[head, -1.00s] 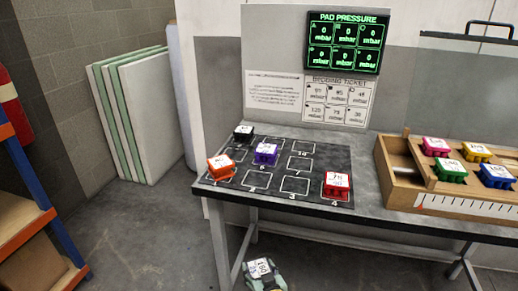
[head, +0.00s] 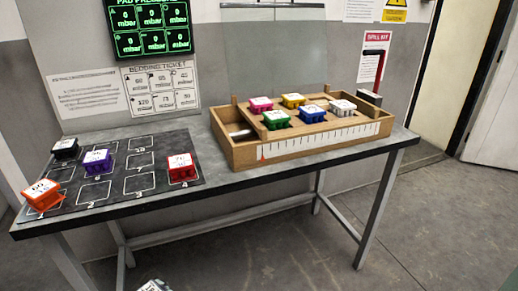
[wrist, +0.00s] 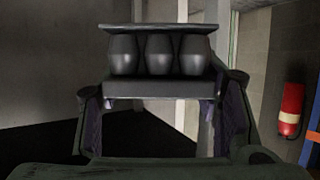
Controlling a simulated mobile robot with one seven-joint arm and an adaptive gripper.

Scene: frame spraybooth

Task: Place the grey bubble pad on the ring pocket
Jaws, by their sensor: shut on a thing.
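My gripper (wrist: 162,92) is shut on a dark grey bubble pad (wrist: 160,55) in the wrist view. The pad has three rounded bulges in a row between two flat plates, with a finger on each side. In the head view only the pad's white label (head: 154,286) shows at the bottom edge, below and in front of the table. A wooden tray (head: 320,145) on the table holds pink, yellow, green, blue and pale grey-white pads. I cannot make out a ring mark on any pocket.
A black mat (head: 110,200) with numbered outlines carries black (head: 65,150), purple (head: 97,162), orange (head: 42,196) and red (head: 181,169) pads. A green pressure display (head: 152,28) and a bedding ticket (head: 161,88) are behind. Floor is clear at right.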

